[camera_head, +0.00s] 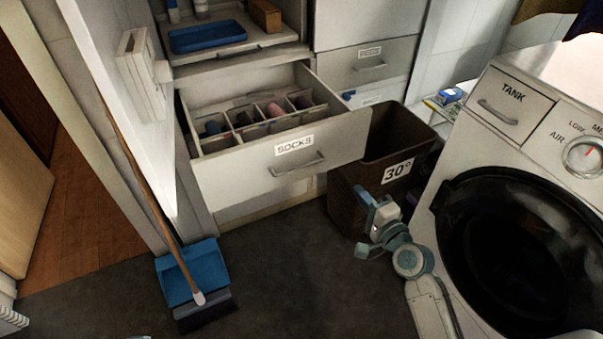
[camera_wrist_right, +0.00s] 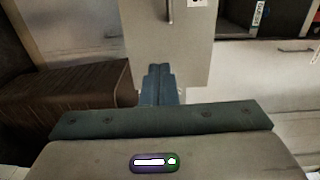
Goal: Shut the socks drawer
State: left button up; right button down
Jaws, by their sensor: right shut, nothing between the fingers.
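The socks drawer (camera_head: 230,170) stands pulled out of the cabinet in the head view. Its pale front carries a SOCKS label (camera_head: 294,145) and a bar handle (camera_head: 297,164). Rolled socks lie in its divided compartments. My right gripper (camera_head: 362,192) is below and right of the drawer front, in front of the brown bin, apart from the handle. In the right wrist view its fingers (camera_wrist_right: 160,82) are shut and empty, with a pale panel (camera_wrist_right: 190,55) with a handle beyond them. My left gripper is not in view.
The brown bin (camera_head: 345,190) marked 30° stands right of the drawer. The washing machine (camera_head: 455,140) is at the right. A broom (camera_head: 150,195) and blue dustpan (camera_head: 205,262) are at the left. The dark floor (camera_head: 290,270) in front is clear.

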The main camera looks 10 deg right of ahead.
send_near(327, 151)
jog(key=x, duration=0.6)
jog(key=shift+w+a+r, duration=0.1)
jog(key=shift+w+a, duration=0.05)
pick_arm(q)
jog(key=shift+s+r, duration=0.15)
pick_arm(e)
jog(key=shift+w, duration=0.25)
jog(key=shift+a, duration=0.1)
